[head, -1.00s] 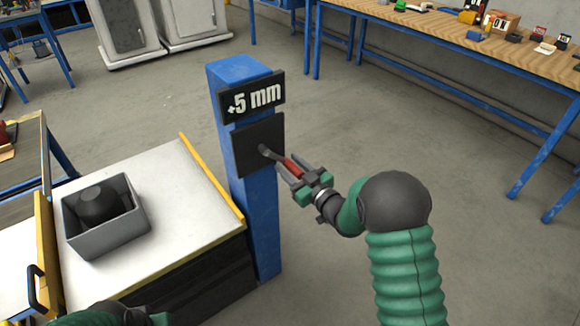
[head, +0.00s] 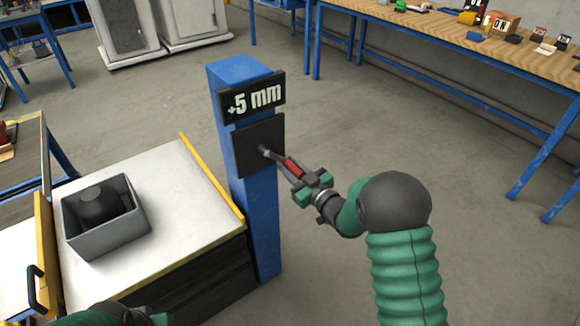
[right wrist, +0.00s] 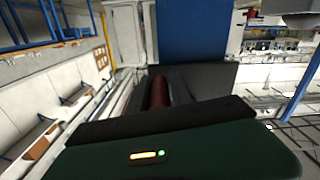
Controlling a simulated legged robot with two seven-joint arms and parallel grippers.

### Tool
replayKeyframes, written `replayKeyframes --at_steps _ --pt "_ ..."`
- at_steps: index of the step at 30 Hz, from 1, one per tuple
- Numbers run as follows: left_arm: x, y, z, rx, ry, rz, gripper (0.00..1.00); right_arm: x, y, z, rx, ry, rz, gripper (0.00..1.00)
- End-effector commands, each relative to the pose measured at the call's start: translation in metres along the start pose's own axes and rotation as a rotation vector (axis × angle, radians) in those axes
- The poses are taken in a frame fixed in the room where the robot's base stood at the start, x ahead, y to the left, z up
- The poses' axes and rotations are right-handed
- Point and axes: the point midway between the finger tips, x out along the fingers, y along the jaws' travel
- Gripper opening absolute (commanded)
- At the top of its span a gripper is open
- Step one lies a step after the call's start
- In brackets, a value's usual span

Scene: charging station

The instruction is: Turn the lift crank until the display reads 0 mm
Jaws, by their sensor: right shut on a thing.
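The lift display (head: 252,98) at the top of the blue post (head: 256,215) reads +5 mm. Below it is a black plate (head: 246,158) with the crank hub. The crank's red handle (head: 293,167) sticks out toward the lower right, and my right gripper (head: 296,171) is shut on it. In the right wrist view the red handle (right wrist: 159,92) lies between the dark fingers. Of my left arm only a dark green and black part shows at the bottom edge of the head view; its fingers cannot be made out.
A white-topped bench (head: 178,200) with a yellow edge stands left of the post. It carries a grey box (head: 115,236) with a dark round object (head: 98,204) inside. A wooden table (head: 440,40) with small items is at the back right. The floor between is clear.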

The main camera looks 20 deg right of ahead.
Motion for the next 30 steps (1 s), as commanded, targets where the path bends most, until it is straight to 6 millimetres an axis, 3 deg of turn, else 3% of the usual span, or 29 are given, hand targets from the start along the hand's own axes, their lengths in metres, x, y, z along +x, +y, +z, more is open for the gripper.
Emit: replayKeyframes --at_steps 18,25,30 --pt "-0.001 0.0 0.0 0.0 0.0 0.0 0.36 0.0 0.004 -0.002 0.003 0.003 0.008 0.0" --pt "-0.015 0.0 -0.004 0.0 0.0 0.0 0.36 -0.001 -0.015 0.006 0.259 0.003 0.009 0.0" --pt "-0.014 0.0 -0.003 0.0 0.0 0.0 0.36 0.0 -0.021 0.009 0.318 0.005 0.008 0.0"
